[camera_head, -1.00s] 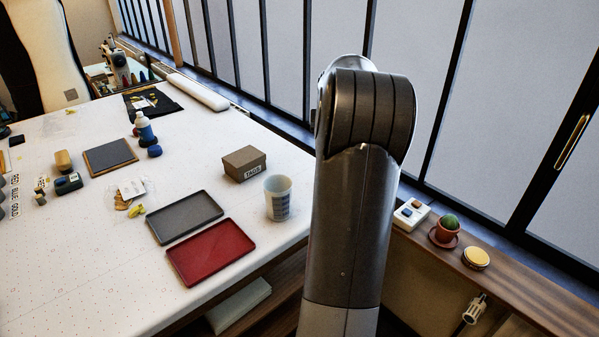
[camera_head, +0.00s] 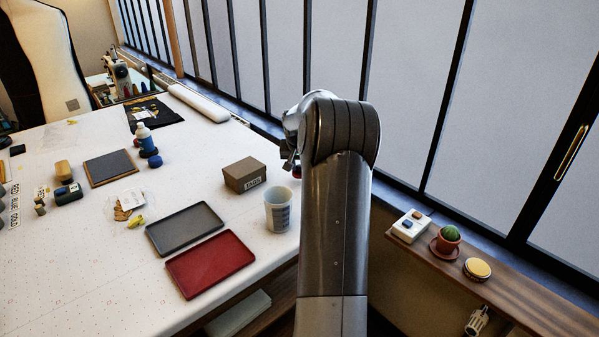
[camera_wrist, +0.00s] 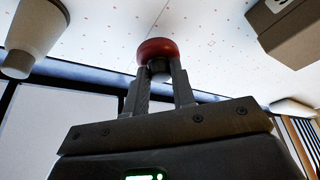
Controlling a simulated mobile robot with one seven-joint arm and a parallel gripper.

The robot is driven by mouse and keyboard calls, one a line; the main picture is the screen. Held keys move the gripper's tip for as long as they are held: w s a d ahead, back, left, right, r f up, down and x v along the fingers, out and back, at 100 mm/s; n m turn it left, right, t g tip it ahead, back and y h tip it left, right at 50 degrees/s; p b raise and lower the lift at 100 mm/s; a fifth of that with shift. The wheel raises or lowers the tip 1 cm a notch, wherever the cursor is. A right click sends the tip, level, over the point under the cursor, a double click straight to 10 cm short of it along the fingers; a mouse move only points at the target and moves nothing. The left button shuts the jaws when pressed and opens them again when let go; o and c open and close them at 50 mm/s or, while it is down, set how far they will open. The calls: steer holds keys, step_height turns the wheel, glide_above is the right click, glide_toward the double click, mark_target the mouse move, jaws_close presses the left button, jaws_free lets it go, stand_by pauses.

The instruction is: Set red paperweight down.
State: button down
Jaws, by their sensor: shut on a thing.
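The red paperweight (camera_wrist: 157,48) is round and glossy, with a dark stem below it. My gripper (camera_wrist: 160,76) is shut on that stem, one finger on each side, in the wrist view. White table surface shows behind the paperweight, and I see no contact between them. In the head view, my arm hides most of the gripper. Only a small red patch of the paperweight (camera_head: 297,172) shows by the arm's left edge, right of the brown TAGS box (camera_head: 245,174) and above the cup in the picture.
A translucent cup (camera_head: 278,212) stands near my arm; red (camera_head: 212,262) and grey (camera_head: 184,229) trays lie left of it. In the wrist view, the cup (camera_wrist: 35,38) is left and the box (camera_wrist: 290,35) right. Windows and a ledge (camera_head: 520,292) border the right side.

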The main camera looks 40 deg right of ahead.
steer(key=shift+f, duration=1.25)
steer(key=shift+f, duration=0.15)
steer(key=c, duration=1.2)
jaws_free()
steer(key=v, duration=1.2)
steer(key=s+a+r+n, duration=0.2)
steer(key=s+a+r, duration=0.1)
steer(key=a, duration=0.6)
steer(key=s+a+r+n+t, duration=0.1)
steer(key=s+a+r, duration=0.2)
steer(key=a, duration=0.6)
steer(key=s+a+r+n, duration=0.2)
steer(key=s+a+r, duration=0.15)
steer(key=a, duration=0.45)
steer(key=s+a+f+n+y, duration=0.1)
steer(key=s+a+f+n, duration=0.1)
steer(key=s+a, duration=0.5)
steer(key=s+a+f+n+t+y, duration=0.1)
steer(key=s+a+f+n+y, duration=0.1)
steer(key=s+a, duration=0.5)
steer(key=s+f, duration=0.1)
steer(key=s, duration=0.3)
steer(key=shift+s+a, duration=0.4)
